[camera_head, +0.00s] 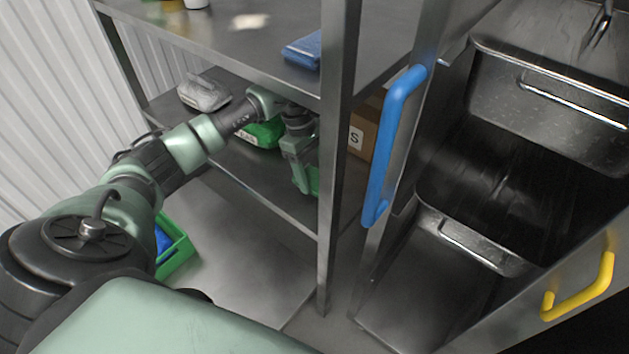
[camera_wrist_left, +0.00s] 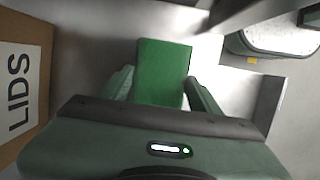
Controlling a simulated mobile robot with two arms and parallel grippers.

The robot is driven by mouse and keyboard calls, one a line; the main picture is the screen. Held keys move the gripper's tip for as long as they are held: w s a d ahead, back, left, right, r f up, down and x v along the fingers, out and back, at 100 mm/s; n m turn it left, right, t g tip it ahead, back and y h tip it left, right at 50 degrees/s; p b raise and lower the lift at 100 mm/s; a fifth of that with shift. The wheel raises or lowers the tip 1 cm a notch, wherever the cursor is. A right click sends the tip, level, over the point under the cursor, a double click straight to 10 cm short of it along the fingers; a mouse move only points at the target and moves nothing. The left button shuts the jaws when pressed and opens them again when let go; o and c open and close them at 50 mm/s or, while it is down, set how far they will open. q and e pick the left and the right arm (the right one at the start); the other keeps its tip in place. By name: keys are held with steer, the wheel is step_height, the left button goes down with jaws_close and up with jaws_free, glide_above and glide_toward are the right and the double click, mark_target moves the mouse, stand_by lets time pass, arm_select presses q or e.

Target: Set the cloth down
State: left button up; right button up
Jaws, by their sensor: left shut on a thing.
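The green cloth (camera_wrist_left: 163,72) is a flat folded rectangle between the two fingers of my left gripper (camera_wrist_left: 160,88) in the left wrist view. In the head view my left gripper (camera_head: 302,178) reaches in over the middle shelf (camera_head: 262,178) of the steel rack, behind its front post. The gripper is shut on the cloth, and a small green part of the cloth (camera_head: 314,181) shows beside the post. I cannot tell whether the cloth touches the shelf. My right gripper is not in view.
A cardboard box (camera_wrist_left: 22,90) marked LIDS stands left in the wrist view. The middle shelf also holds a green item (camera_head: 262,134) and a grey pack (camera_head: 204,94). A blue folded item (camera_head: 302,49) lies on the upper shelf. The rack post (camera_head: 335,150) and blue handle (camera_head: 393,145) stand close right.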

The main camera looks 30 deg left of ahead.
mark_target(312, 175)
arm_select(q)
steer(key=shift+f, duration=0.2)
step_height(312, 175, down, 3)
steer(key=shift+f, duration=0.1)
steer(key=shift+f+b, duration=0.1)
steer(key=shift+b, duration=0.2)
steer(key=o, duration=1.3)
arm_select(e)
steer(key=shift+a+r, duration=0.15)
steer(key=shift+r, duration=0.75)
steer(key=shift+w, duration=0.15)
